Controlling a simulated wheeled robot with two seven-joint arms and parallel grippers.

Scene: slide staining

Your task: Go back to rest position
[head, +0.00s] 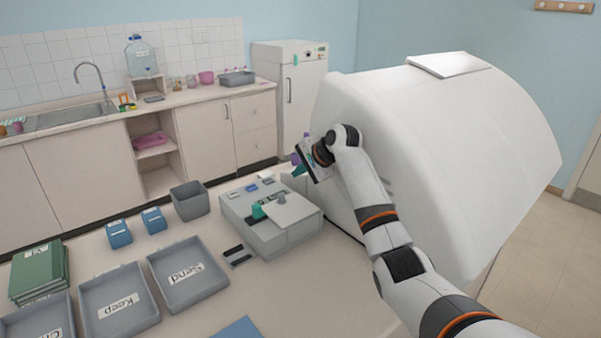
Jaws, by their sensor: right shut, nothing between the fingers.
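My right arm comes in from the lower right and reaches across the front of a large white rounded machine (460,130). My right gripper (303,168) is raised beside the machine's left end, above the far right of the table. It is shut and I see no object held in it. Small purple and green parts show beside the fingers, and I cannot tell what they belong to. My left gripper is not in view.
A grey staining device (245,212) stands on the table below my right gripper. Grey trays marked Send (215,290) and Keep (105,280), two blue boxes (119,234), a grey bin (190,203) and green folders (40,268) lie left. The front middle is mostly clear.

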